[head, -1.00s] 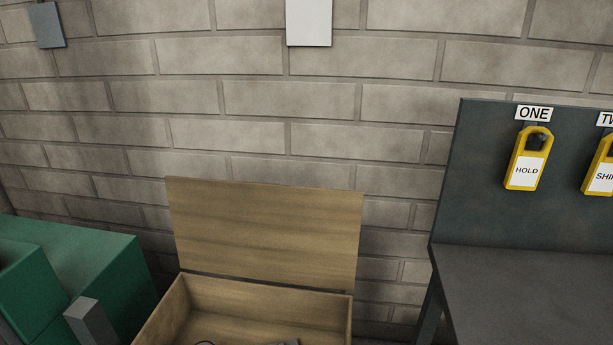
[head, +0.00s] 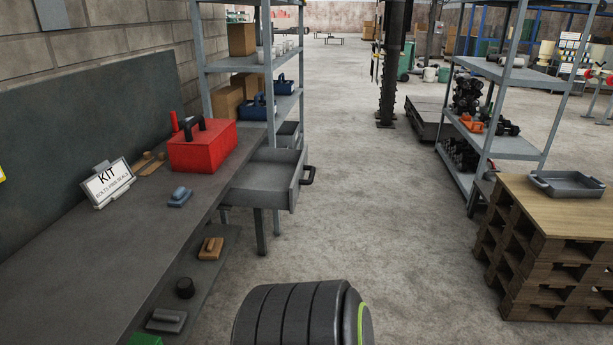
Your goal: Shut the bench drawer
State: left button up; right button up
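The grey bench drawer (head: 292,194) stands pulled out from the far end of the long grey bench (head: 110,240). Its open top faces up, it looks empty, and its black handle (head: 307,176) is on the right-hand front. Neither of my grippers is in view, so their distance from the drawer and their state do not show. A dark ribbed arm part of mine with a green ring shows at the bottom middle.
On the bench are a red toolbox (head: 203,147), a KIT sign (head: 108,184) and a small blue-grey item (head: 180,197). Shelving (head: 235,67) stands behind the drawer. A pallet stack (head: 546,250) with a grey tray (head: 567,184) is at right. Open floor (head: 400,210) lies between.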

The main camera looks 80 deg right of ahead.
aim_at(273, 178)
jog(key=k+z, duration=0.1)
jog(key=z, duration=0.25)
jog(key=l+z, duration=0.15)
jog(key=z, duration=0.2)
jog(key=k+l+z, duration=0.15)
jog(key=z, duration=1.7)
jog(key=u, duration=0.35)
jog(key=i, duration=0.05)
